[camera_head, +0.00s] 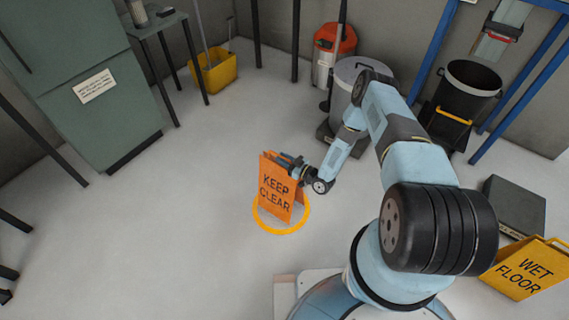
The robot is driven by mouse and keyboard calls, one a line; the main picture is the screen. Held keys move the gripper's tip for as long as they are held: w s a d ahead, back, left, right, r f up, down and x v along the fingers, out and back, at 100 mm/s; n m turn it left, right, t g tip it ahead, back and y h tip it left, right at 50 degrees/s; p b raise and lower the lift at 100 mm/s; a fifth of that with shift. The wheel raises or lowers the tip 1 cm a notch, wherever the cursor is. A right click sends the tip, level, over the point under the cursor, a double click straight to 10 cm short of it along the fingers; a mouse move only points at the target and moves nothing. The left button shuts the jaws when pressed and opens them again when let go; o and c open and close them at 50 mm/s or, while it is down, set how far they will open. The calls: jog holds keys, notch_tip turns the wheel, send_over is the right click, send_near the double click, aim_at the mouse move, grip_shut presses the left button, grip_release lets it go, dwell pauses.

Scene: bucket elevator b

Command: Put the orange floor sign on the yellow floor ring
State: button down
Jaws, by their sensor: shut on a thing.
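The orange floor sign (274,192), lettered "KEEP CLEAR", stands upright in the middle of the floor. The yellow floor ring (282,231) is painted around its foot; the sign's lower edge appears inside the ring, with part of the ring hidden behind the sign. I cannot tell whether the sign touches the floor. My gripper (290,162) is at the sign's top edge, coming from the right, and is shut on it. The fingertips are small and partly hidden at the sign's top.
A yellow "WET FLOOR" sign (525,268) and a dark box (514,205) are at the right. A black bin (462,95), a grey bin (350,75), a red-topped bin (333,45) and a yellow bucket (214,72) line the back.

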notch_tip(320, 180, down, 2)
jog(key=shift+f, duration=0.2)
jog(key=c, duration=1)
grip_release()
jog(key=shift+f, duration=0.1)
jog(key=v, duration=1.2)
jog(key=shift+d, duration=0.1)
